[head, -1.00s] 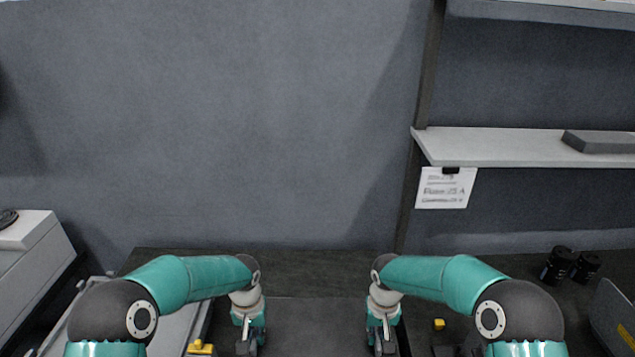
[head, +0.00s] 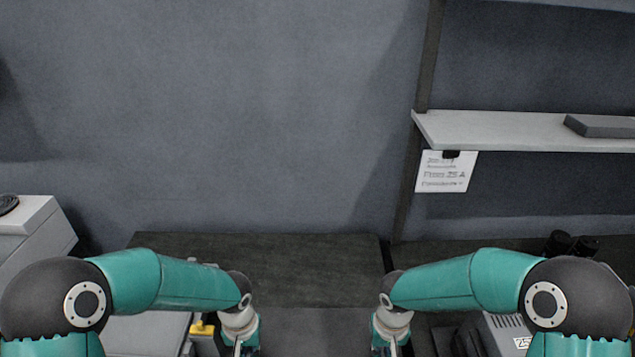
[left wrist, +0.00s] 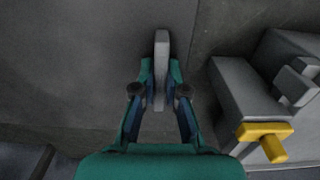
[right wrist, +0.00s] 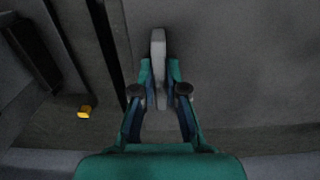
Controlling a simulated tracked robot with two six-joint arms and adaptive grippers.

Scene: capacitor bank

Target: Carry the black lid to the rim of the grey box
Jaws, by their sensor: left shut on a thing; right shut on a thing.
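A flat dark panel, which looks like the black lid (head: 315,330), lies between my two grippers at the bottom of the head view. In the left wrist view my left gripper (left wrist: 160,92) is shut on an upright grey handle (left wrist: 161,65), with the panel's dark surface to the left. In the right wrist view my right gripper (right wrist: 159,92) is shut on a similar handle (right wrist: 158,60), with the panel to the right. Both fingertips in the head view are cut off by the lower edge. I cannot tell which grey body is the task's box.
A grey housing with a yellow handle (head: 202,328) stands left of the panel; the handle also shows in the left wrist view (left wrist: 264,140). A vented grey unit (head: 506,330) stands right. Dark cylinders (head: 571,243) stand behind it. The dark bench top (head: 270,262) behind the panel is clear.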

